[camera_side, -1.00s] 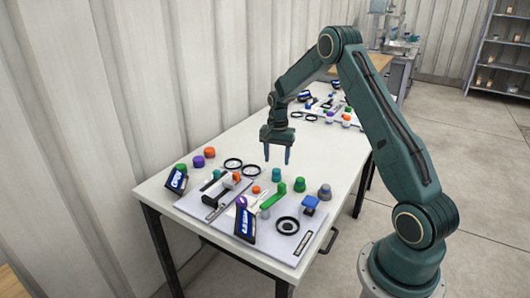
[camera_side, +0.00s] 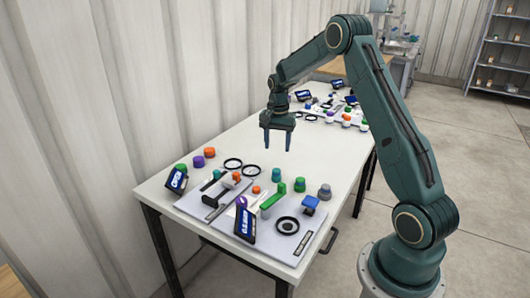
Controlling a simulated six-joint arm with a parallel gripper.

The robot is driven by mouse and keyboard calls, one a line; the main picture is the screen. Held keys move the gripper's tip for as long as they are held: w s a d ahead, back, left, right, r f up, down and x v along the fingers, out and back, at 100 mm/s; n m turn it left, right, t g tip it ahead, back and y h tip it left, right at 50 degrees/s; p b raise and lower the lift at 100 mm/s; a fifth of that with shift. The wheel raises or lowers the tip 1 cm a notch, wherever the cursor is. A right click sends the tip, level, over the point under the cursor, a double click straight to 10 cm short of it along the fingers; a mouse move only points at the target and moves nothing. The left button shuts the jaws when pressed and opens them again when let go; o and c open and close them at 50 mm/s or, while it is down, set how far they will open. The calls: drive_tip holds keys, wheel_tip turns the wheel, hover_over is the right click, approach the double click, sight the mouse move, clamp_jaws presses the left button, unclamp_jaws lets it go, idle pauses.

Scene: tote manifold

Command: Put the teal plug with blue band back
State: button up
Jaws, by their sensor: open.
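My gripper (camera_side: 277,146) is open and empty, fingers pointing down above the middle of the white table. It is apart from every object. A small teal plug (camera_side: 217,174) shows at the back of the near board. Two greenish plugs, one green (camera_side: 280,188) and one more teal (camera_side: 299,185), stand on the table's right side, in front of and below my gripper in the picture. A blue band cannot be made out on any of them, so I cannot tell which is the task's plug. The near board (camera_side: 190,205) carries a manifold with dark, green and blue handles.
Orange (camera_side: 210,152), purple (camera_side: 198,162) and green (camera_side: 182,169) caps line the left side. Two black rings (camera_side: 241,165) lie near them. A grey plug (camera_side: 324,191) stands at right. A second cluttered board is at the far end. The table's middle is clear.

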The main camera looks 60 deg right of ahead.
drive_tip(key=s+a+r+n+t, duration=0.1)
drive_tip(key=s+a+r+n, duration=0.25)
drive_tip(key=a+r, duration=0.45)
drive_tip(key=s+a+r+n+t, duration=0.1)
drive_tip(key=s+a+r+n, duration=0.25)
drive_tip(key=a+r, duration=0.5)
drive_tip(key=s+a+r+n+t, duration=0.1)
drive_tip(key=s+a+n, duration=0.3)
drive_tip(key=s, duration=0.6)
drive_tip(key=s+a+r+n+t, duration=0.1)
drive_tip(key=s+a+n, duration=0.3)
drive_tip(key=s, duration=0.5)
drive_tip(key=shift+s+a+t, duration=0.35)
drive_tip(key=shift+a+t, duration=0.45)
drive_tip(key=shift+a, duration=0.5)
drive_tip(key=shift+r, duration=0.1)
